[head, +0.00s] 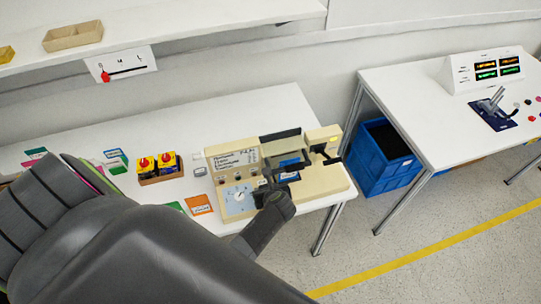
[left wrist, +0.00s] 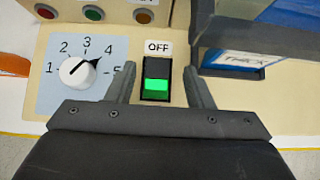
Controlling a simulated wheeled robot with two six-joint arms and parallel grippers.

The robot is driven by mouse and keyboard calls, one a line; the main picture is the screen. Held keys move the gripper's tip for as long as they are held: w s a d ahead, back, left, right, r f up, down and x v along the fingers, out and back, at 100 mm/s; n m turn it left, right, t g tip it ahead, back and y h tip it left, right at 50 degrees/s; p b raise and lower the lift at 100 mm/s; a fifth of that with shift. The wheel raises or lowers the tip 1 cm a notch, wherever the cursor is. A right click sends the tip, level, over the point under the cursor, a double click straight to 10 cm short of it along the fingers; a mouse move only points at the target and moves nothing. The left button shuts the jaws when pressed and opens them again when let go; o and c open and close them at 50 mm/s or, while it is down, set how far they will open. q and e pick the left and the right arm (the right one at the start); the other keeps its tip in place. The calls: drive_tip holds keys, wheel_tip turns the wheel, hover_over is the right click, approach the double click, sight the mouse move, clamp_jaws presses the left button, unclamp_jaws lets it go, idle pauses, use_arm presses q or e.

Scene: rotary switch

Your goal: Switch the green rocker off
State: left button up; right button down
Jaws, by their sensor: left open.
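The green rocker (left wrist: 156,87) shows in the left wrist view, in a black frame on the beige panel (head: 320,182). Its lower part glows bright green and its upper part is dark. An OFF label (left wrist: 158,47) sits just above it. My left gripper (left wrist: 160,75) is open, with one finger on each side of the rocker in the picture. Nothing is between the fingers except the view of the rocker. I cannot tell whether the fingers touch the panel. In the head view my left gripper (head: 268,186) is over the panel's front and hides the rocker. My right gripper is not in view.
A white dial knob (left wrist: 78,71) on a numbered blue plate points near 4, left of the rocker. Round red and green buttons (left wrist: 93,13) lie above. A dark raised part with a blue block (left wrist: 290,18) stands close right. Red-knobbed yellow boxes (head: 157,166) stand left.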

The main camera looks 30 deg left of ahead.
use_arm(q)
drive_tip(key=shift+a+f, duration=0.15)
drive_tip(key=shift+s, duration=0.2)
drive_tip(key=shift+c, duration=0.5)
drive_tip(key=shift+w, duration=0.1)
drive_tip(key=c, duration=0.9)
drive_tip(key=shift+w+a+r+g+h, duration=0.15)
drive_tip(key=shift+a+r+g+h, duration=0.1)
drive_tip(key=shift+g+h, duration=0.3)
drive_tip(key=shift+w+g+h, duration=0.1)
drive_tip(key=shift+g+h, duration=0.35)
drive_tip(key=shift+h, duration=0.2)
drive_tip(key=o, duration=1)
